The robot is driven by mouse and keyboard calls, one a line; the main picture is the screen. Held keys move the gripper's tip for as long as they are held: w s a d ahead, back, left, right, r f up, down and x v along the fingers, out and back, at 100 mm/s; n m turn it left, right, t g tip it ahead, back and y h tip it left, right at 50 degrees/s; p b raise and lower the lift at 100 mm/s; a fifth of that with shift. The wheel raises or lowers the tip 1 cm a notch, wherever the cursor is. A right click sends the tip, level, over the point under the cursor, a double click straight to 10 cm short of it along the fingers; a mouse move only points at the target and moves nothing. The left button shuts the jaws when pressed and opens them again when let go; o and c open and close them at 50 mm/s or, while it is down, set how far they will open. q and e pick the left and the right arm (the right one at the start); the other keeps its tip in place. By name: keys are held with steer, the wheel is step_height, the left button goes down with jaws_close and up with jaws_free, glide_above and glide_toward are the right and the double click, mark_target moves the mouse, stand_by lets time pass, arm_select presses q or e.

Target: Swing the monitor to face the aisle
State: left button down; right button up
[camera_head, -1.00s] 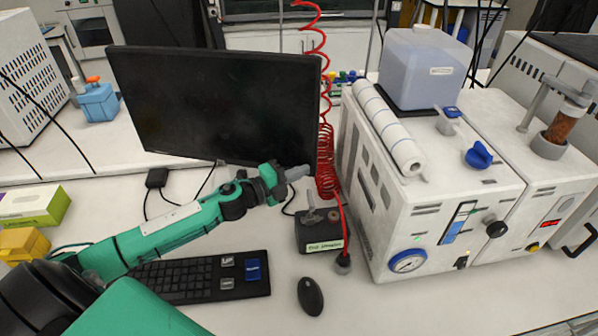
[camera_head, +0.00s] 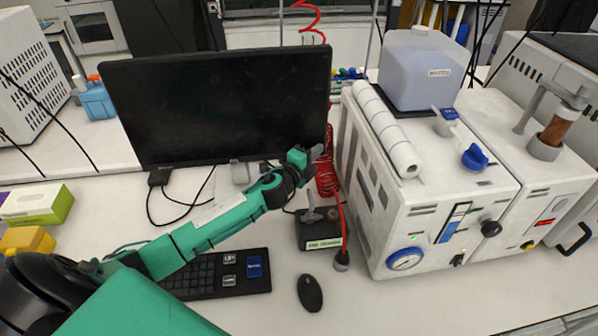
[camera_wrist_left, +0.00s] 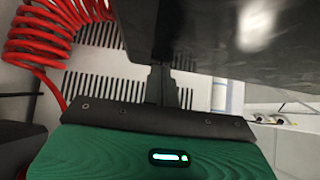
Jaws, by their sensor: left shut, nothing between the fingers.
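The black monitor (camera_head: 215,105) stands on the bench at the left of the head view, its dark screen facing nearly straight toward me. My left gripper (camera_head: 316,153) is at the monitor's lower right corner, with its fingers shut and nothing between them. In the left wrist view, the shut fingers (camera_wrist_left: 170,88) point toward the monitor's dark, glossy panel (camera_wrist_left: 225,38), which fills the upper right. Whether they touch it, I cannot tell. A bit of the monitor's stand (camera_head: 240,172) shows below the screen. My right gripper is out of view.
A red coiled hose (camera_head: 327,178) hangs just right of my left gripper, close by. A small black box (camera_head: 319,232), a mouse (camera_head: 310,293) and a keyboard (camera_head: 215,277) lie in front. The white reactor unit (camera_head: 425,220) stands to the right.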

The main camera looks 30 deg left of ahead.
arm_select(q)
steer(key=s+a+b, duration=0.2)
steer(key=s+b, duration=0.2)
steer(key=s, duration=0.9)
steer(key=shift+s, duration=0.35)
steer(key=shift+f, duration=0.1)
